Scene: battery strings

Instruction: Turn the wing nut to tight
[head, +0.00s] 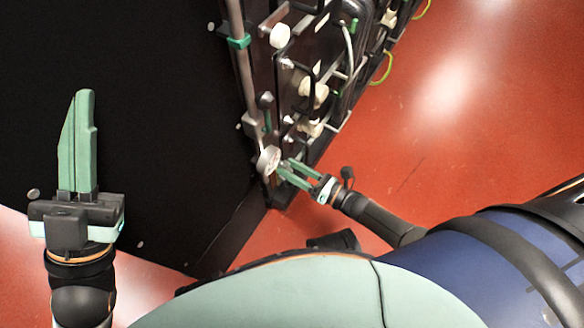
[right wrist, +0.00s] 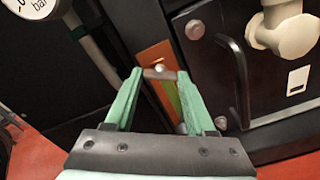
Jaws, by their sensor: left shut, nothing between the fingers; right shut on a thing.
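The wing nut (right wrist: 160,73) is a small grey metal piece in front of an upright orange and green strip (right wrist: 163,84) in the right wrist view. My right gripper (right wrist: 161,75) has its two green fingers on either side of the wing nut and is shut on it. In the head view my right gripper (head: 281,169) reaches the lower end of the rack, beside a round gauge (head: 269,159), and the wing nut is too small to make out there. My left gripper (head: 83,95) is shut and empty, pointing up in front of a black panel.
The black panel (head: 120,50) fills the left of the head view. The rack has a black handle (right wrist: 238,80), white valve knobs (head: 313,94) and a vertical pipe (head: 243,60) close to my right gripper. The red floor (head: 450,110) is clear at the right.

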